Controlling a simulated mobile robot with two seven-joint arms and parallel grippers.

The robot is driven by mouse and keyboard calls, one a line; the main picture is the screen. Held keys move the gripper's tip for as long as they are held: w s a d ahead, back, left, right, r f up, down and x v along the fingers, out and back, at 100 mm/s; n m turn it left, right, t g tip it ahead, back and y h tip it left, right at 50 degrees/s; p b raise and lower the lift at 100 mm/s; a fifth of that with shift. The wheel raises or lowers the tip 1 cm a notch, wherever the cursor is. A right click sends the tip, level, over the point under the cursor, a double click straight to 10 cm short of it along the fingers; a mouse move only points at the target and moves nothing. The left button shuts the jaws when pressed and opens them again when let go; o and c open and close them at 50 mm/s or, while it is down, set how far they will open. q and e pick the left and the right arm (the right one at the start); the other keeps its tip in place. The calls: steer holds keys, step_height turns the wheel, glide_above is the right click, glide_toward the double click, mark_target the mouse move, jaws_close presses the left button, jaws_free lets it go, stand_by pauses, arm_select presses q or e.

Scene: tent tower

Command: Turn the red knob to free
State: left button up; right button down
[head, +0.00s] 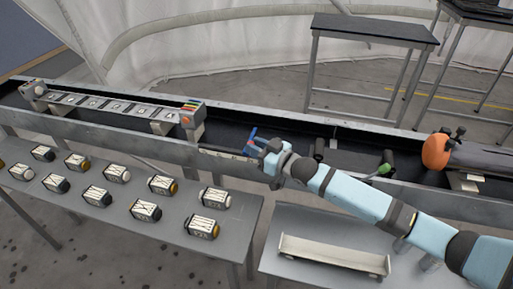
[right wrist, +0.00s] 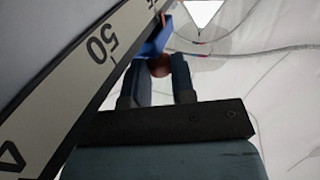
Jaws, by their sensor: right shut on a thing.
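The red knob (right wrist: 159,66) shows in the right wrist view between the fingertips of my right gripper (right wrist: 161,70), beside a blue part (right wrist: 155,42). My right gripper is shut on the knob. In the head view my right gripper (head: 262,146) is at the long dark trough, next to the blue part (head: 251,143). The knob is mostly hidden there by the gripper. My left gripper is not in view.
A printed scale (right wrist: 75,75) runs close along the left in the right wrist view. A grey table (head: 170,222) bears several small labelled blocks. A lower table with a cream tray (head: 330,257) stands below my right arm. An orange round thing (head: 436,151) is at right.

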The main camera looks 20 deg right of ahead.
steer(key=shift+d+n+g+y, duration=0.1)
steer(key=shift+n+g+y, duration=0.2)
steer(key=c, duration=0.9)
jaws_free()
steer(key=shift+c, duration=0.2)
steer(key=shift+s+d, duration=0.1)
steer(key=v, duration=1.3)
steer(key=shift+s+d, duration=0.2)
steer(key=shift+s, duration=0.05)
